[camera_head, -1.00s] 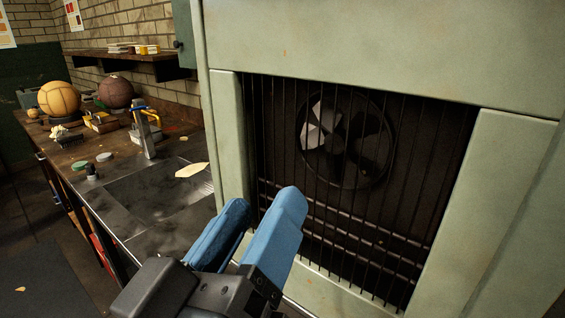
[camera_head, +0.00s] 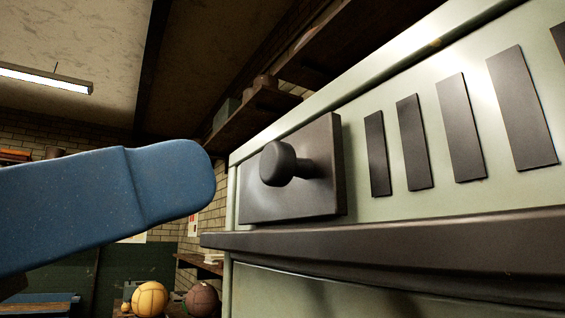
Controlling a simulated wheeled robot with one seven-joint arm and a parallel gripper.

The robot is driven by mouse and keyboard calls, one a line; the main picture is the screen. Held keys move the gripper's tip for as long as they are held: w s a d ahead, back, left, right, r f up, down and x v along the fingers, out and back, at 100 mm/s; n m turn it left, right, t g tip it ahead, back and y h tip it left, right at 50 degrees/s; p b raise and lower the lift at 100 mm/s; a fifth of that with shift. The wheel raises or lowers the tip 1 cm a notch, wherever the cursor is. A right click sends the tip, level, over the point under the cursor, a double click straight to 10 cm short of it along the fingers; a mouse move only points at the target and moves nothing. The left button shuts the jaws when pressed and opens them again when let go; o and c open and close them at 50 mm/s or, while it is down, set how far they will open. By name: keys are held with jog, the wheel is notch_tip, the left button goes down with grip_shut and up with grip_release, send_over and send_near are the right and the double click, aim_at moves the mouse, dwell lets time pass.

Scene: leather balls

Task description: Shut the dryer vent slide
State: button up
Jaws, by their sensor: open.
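The vent slide (camera_head: 320,195) is a dark rectangular plate with a round knob (camera_head: 279,164). It sits at the left end of the pale green dryer's upper front, above a dark ledge (camera_head: 400,248). To its right, several dark upright vent slots (camera_head: 463,128) show uncovered. My gripper (camera_head: 195,180) shows as one large blue finger at the left, its tip left of the knob and apart from it. The other finger is not visible. I see nothing held.
The dark ledge juts out below the slide and slots. Wooden shelves (camera_head: 262,108) hang behind the dryer. A tan ball (camera_head: 149,299) and a brown ball (camera_head: 202,299) lie far below. The space left of the dryer front is open.

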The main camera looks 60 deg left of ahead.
aim_at(267, 163)
jog(key=p+x, duration=0.1)
jog(key=x, duration=0.5)
jog(key=shift+p, duration=0.3)
grip_shut()
